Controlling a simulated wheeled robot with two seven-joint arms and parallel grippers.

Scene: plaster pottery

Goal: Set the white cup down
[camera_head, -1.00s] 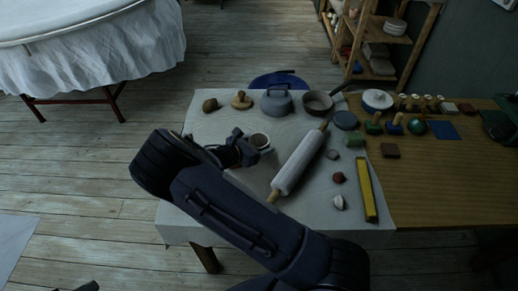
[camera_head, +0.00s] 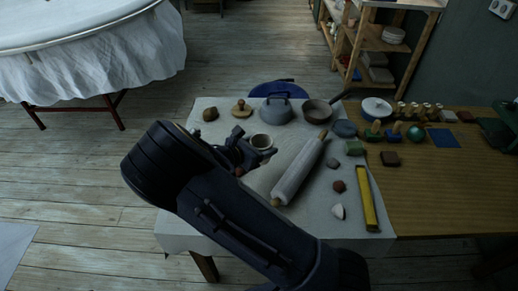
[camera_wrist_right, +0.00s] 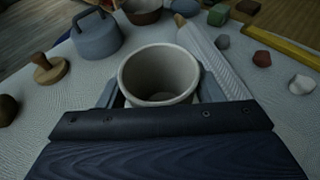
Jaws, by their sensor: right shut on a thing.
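The white cup (camera_head: 261,141) is upright in my right gripper (camera_head: 254,151), over the cloth-covered part of the table. In the right wrist view the cup (camera_wrist_right: 159,78) sits between the two fingers, its open mouth toward the camera and its inside empty. The gripper is shut on its sides. The cup's base is hidden, so I cannot tell whether it touches the cloth. My left gripper is out of view.
A rolling pin (camera_head: 299,168) lies just right of the cup. A grey lidded pot (camera_head: 275,109), a wooden stamp (camera_head: 241,108) and a brown pan (camera_head: 317,111) stand behind it. A yellow bar (camera_head: 366,198) lies farther right. Bare cloth (camera_head: 215,136) shows left of the cup.

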